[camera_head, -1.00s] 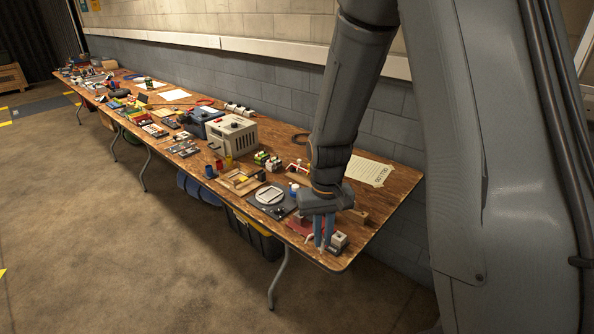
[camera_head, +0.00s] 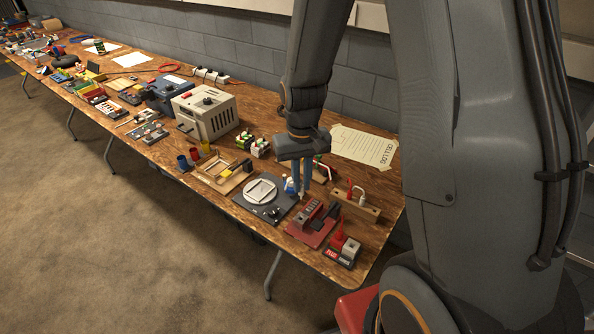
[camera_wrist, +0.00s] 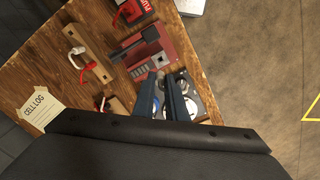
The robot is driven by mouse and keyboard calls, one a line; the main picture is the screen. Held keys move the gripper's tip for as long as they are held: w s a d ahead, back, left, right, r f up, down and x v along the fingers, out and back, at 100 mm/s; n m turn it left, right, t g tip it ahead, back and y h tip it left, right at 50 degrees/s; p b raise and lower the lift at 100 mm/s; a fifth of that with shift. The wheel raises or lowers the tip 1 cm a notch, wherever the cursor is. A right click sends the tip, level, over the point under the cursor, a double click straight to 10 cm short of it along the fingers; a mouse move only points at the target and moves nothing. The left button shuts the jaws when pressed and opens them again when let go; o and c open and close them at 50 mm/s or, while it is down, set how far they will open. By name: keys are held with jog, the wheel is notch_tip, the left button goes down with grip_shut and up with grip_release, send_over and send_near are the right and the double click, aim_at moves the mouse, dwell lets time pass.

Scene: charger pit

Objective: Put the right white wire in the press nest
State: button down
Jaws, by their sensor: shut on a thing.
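My gripper (camera_head: 304,190) hangs over the table between the dark pad with the round plate and the red-based press (camera_head: 316,220). In the wrist view its two blue fingers (camera_wrist: 163,88) point at the near side of the press (camera_wrist: 147,55). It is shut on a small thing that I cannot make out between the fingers. A wooden rack (camera_head: 368,211) right of the press carries a red and a white wire (camera_head: 358,189). This rack also shows in the wrist view (camera_wrist: 97,65). A second rack (camera_wrist: 118,106), also with red and white wire, is partly hidden behind my gripper in the head view.
A red and grey block marked PLUS (camera_head: 343,251) stands near the table's front right corner. A blue and white bottle (camera_head: 290,187) stands close left of my fingers. A round plate (camera_head: 261,191) and a wooden frame (camera_head: 221,172) lie further left. A paper sheet (camera_head: 362,147) lies behind.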

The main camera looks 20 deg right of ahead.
aim_at(301, 195)
jog(key=shift+f+b, duration=2.2)
jog(key=shift+f, duration=0.4)
jog(key=shift+a+f, duration=0.1)
jog(key=shift+f, duration=0.5)
jog(key=shift+s, duration=0.15)
jog(key=shift+f+b, duration=0.55)
jog(key=shift+f, duration=1.3)
jog(key=c, duration=1.7)
grip_release()
jog(key=shift+r+p, duration=3)
jog(key=shift+r, duration=0.5)
